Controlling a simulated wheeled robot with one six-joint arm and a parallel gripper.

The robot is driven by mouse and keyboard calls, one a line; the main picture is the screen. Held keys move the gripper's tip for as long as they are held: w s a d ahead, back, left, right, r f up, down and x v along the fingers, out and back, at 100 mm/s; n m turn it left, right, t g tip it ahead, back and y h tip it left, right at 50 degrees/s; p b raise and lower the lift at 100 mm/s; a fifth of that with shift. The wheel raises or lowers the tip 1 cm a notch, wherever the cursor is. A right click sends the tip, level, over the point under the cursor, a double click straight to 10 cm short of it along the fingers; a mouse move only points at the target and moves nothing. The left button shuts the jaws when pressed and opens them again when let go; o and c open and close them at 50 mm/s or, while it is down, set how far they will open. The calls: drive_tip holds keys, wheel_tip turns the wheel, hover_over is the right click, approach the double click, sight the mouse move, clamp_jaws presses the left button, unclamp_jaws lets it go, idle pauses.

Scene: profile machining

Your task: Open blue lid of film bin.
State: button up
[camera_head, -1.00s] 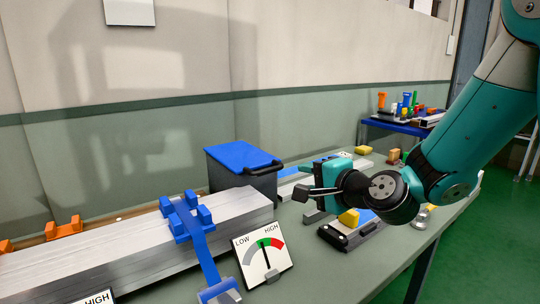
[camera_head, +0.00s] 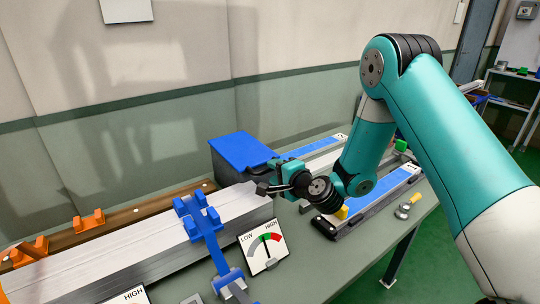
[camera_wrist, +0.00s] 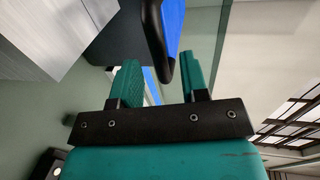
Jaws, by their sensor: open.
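The film bin (camera_head: 228,178) is a dark grey box on the bench, with its flat blue lid (camera_head: 243,151) down. My gripper (camera_head: 265,187) is at the bin's right front side, below the lid's edge, and hides part of the front in the head view. In the wrist view, my gripper (camera_wrist: 162,80) has its two teal fingers apart with nothing held. The lid's black handle (camera_wrist: 158,38) lies just beyond the fingertips, roughly in line with the gap. The blue lid (camera_wrist: 173,22) shows behind it. I cannot tell whether the fingers touch the handle.
A stack of metal profiles (camera_head: 130,243) with a blue clamp (camera_head: 199,222) lies left of the bin. A LOW/HIGH gauge (camera_head: 264,247) stands in front. The wall is behind the bin.

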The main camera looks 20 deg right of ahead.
sight(271, 170)
drive_tip(key=p+x, duration=0.2)
drive_tip(key=shift+w+a, duration=0.1)
drive_tip(key=shift+w, duration=0.15)
drive_tip(key=shift+w+a+f, duration=0.1)
drive_tip(key=shift+w+f, duration=0.05)
drive_tip(key=shift+w, duration=0.15)
clamp_jaws()
